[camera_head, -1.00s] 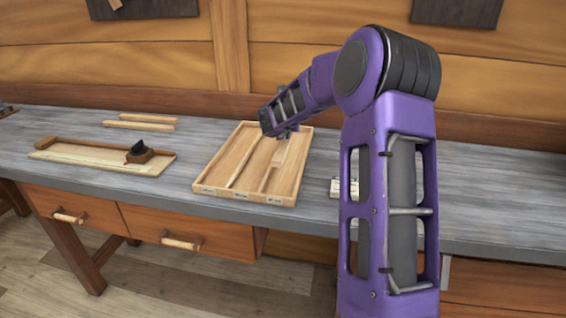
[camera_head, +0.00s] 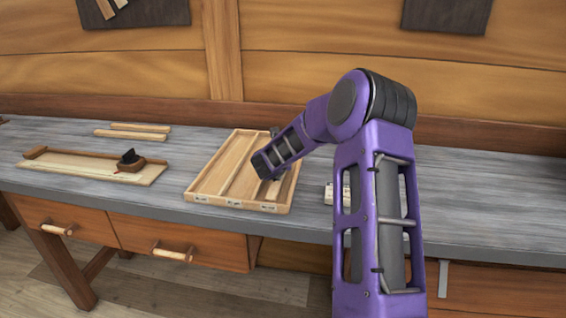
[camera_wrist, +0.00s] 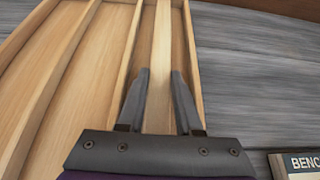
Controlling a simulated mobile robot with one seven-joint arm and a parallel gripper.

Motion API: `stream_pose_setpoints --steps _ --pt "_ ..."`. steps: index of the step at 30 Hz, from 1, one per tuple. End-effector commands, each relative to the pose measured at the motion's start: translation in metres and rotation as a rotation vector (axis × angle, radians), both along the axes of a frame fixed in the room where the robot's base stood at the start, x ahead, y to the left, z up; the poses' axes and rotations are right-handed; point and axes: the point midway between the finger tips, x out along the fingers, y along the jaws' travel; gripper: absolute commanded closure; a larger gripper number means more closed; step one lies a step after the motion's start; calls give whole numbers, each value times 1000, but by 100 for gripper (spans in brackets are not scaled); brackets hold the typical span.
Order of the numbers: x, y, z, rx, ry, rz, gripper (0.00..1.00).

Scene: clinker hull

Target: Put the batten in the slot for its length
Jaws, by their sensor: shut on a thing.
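A shallow wooden tray (camera_head: 191,188) lies on the bench, with thin dividers making long slots and small labels on its front edge. My gripper (camera_wrist: 160,74) is over the rightmost slot, shut on a pale, narrow batten (camera_wrist: 161,35). In the wrist view the batten runs lengthwise between the fingers, between a divider (camera_wrist: 130,60) and the tray's right wall (camera_wrist: 190,60). I cannot tell whether it touches the slot floor. In the head view my arm hides the fingers and most of the batten.
Two loose strips (camera_head: 132,132) lie at the back left of the bench. A board (camera_head: 75,166) with a dark-topped block (camera_head: 130,160) lies at the left. A small labelled item (camera_head: 329,193) sits right of the tray; bare bench extends further right.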

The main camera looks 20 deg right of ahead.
Motion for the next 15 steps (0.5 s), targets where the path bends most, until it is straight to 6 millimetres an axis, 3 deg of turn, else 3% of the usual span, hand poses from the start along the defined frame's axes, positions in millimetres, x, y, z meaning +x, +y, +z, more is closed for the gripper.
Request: stream_pose_setpoints --steps 3,4,9,15 --pt "0 0 -3 -1 -1 0 100" --pt "0 0 -3 0 0 0 64" --pt "0 0 -2 0 0 0 36" --pt "0 0 -2 -1 0 0 36"
